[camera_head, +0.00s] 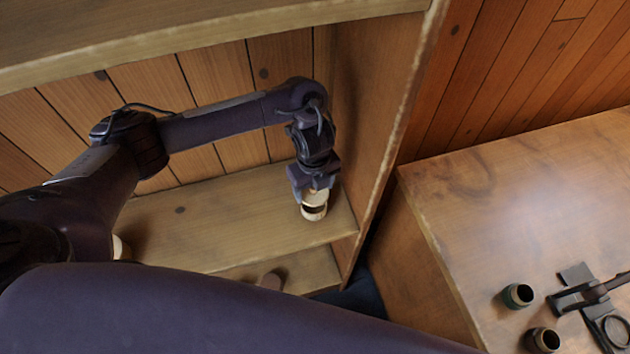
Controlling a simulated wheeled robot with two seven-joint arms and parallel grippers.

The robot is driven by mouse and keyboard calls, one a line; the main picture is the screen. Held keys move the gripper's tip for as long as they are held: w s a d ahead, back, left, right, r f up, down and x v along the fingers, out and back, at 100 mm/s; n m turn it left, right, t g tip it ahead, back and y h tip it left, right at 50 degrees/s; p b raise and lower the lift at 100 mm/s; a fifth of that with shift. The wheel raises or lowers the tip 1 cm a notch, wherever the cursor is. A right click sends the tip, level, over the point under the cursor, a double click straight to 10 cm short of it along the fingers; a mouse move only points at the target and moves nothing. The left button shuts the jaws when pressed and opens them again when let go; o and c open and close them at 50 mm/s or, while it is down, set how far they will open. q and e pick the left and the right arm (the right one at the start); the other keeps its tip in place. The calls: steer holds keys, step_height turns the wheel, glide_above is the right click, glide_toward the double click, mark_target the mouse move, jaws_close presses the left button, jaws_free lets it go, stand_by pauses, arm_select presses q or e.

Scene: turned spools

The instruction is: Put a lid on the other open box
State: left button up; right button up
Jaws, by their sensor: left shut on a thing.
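My left gripper (315,187) points down over the shelf board at its right end. It is shut on a pale, cream-coloured piece (315,197), which looks like a lid; the fingers cover much of it. Just below is a small round open box (313,215) with a pale rim and dark inside, on the shelf. The lid is at the far side of the opening, which still shows; whether they touch I cannot tell. Another pale round thing (121,247) stands at the shelf's left, mostly hidden behind my arm. My right gripper is not in view.
The shelf (220,220) has a side wall (375,130) close right of the gripper and a board above. A brown round thing (270,281) is on the lower shelf. The table (500,220) at right holds a green pot (518,295), a dark pot (544,340) and a black fixture (577,299).

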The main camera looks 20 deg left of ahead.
mark_target(314, 196)
arm_select(q)
steer(key=shift+f+b, duration=0.6)
steer(key=shift+f, duration=0.25)
step_height(314, 196, down, 2)
steer(key=shift+w+f+b, duration=0.1)
steer(key=shift+f+b, duration=0.1)
steer(key=shift+b, duration=1.05)
steer(key=shift+f, duration=0.2)
steer(key=shift+f, duration=0.25)
steer(key=o, duration=1.2)
steer(key=shift+o, duration=0.2)
